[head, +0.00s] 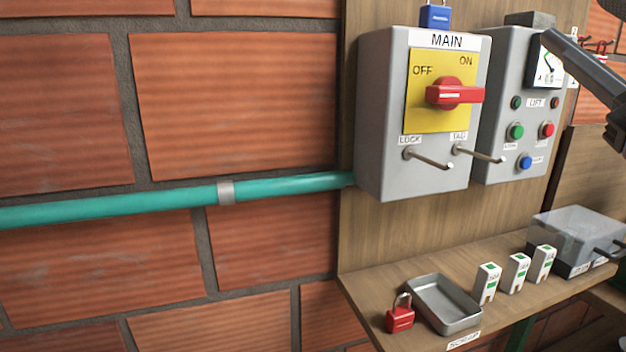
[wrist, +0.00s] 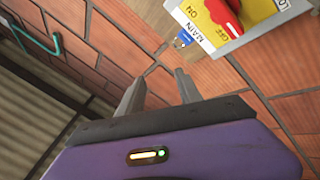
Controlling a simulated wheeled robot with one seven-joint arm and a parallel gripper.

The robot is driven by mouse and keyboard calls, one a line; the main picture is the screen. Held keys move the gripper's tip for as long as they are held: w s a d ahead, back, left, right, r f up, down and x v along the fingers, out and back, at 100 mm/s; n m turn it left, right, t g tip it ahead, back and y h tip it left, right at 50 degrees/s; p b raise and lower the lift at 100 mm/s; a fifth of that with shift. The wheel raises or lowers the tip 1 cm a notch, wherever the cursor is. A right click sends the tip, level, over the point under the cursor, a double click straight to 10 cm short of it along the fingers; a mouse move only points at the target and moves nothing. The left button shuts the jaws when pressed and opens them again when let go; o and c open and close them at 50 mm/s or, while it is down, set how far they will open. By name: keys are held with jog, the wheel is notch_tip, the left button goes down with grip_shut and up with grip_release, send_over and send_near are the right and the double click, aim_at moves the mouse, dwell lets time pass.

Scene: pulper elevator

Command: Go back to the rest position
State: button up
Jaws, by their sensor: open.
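My gripper (wrist: 158,90) is open and empty in the wrist view, its two grey fingers spread in the air in front of the brick wall. The grey MAIN box (head: 385,110) is beyond the fingers, toward the upper right of the wrist view, apart from them. Its red rotary handle (head: 455,94) lies level on a yellow plate (head: 425,110) marked OFF and ON. In the head view a dark grey part of my arm shows at the right edge, in front of the LIFT box (head: 500,140); my gripper's fingertips cannot be made out there.
A wooden shelf (head: 395,282) below holds a red padlock (head: 400,315), a metal tray (head: 445,303), several small white blocks and a clear-lidded box (head: 580,235). Two pegs (head: 430,159) stick out of the MAIN box. A blue padlock (head: 435,17) sits on its top. A green pipe (head: 120,205) runs along the wall.

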jog(key=s+d+f+m+h+p, duration=0.1)
jog(key=s+d+f+m+h, duration=0.15)
jog(key=f+m+h, duration=0.85)
jog(key=s+d+f+m+h, duration=0.25)
jog(key=f+m, duration=0.55)
jog(key=f, duration=0.8)
jog(key=s+a+f+n+g+y+p, duration=0.1)
jog(key=s+a+f+n+g+y, duration=0.1)
jog(key=s+f, duration=1)
jog(key=s+a+f+n+g+y+p, duration=0.1)
jog(key=s+a+f+g+y, duration=0.3)
jog(key=s+f, duration=0.8)
jog(key=s+a+n+g, duration=0.1)
jog(key=s+a+g, duration=0.1)
jog(key=a, duration=0.2)
jog(key=shift+a+f+n+g, duration=0.35)
jog(key=shift+n+g, duration=0.05)
